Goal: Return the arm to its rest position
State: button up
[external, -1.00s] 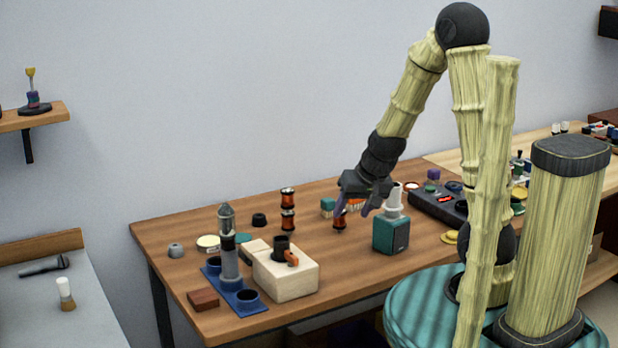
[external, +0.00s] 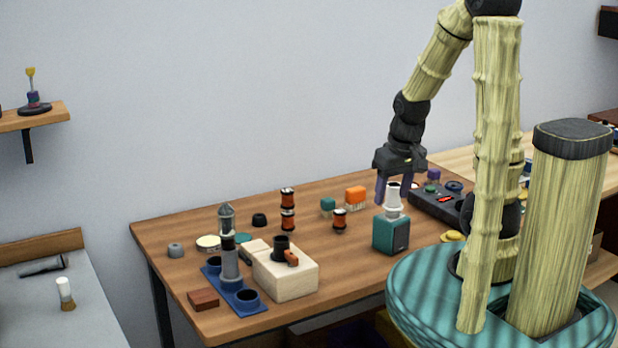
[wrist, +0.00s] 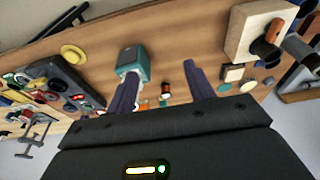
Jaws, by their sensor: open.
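My gripper (external: 395,190) is open and empty in the external view, its two purple fingers pointing down. It is just above and behind a teal speaker box (external: 390,234) with a white cone-like piece (external: 393,201) on top. In the wrist view my gripper (wrist: 163,95) shows both fingers apart with nothing between them that is held. The teal box (wrist: 133,62) lies in that view near the left finger. My arm is bent, its elbow high above the table.
The wooden table (external: 180,225) holds a cream block (external: 285,275), a blue rack (external: 245,303), copper coils (external: 288,210), an orange brush (external: 355,195) and a black device (external: 435,207). A grey side table (external: 40,310) stands at left. The air above the table's left half is clear.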

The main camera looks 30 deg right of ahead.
jog(key=w+p+v, duration=0.1)
jog(key=p+v, duration=0.3)
jog(key=v, duration=0.2)
jog(key=shift+w+r+p, duration=0.15)
jog(key=shift+r+p, duration=0.15)
jog(key=shift+r, duration=0.05)
dwell(0.6)
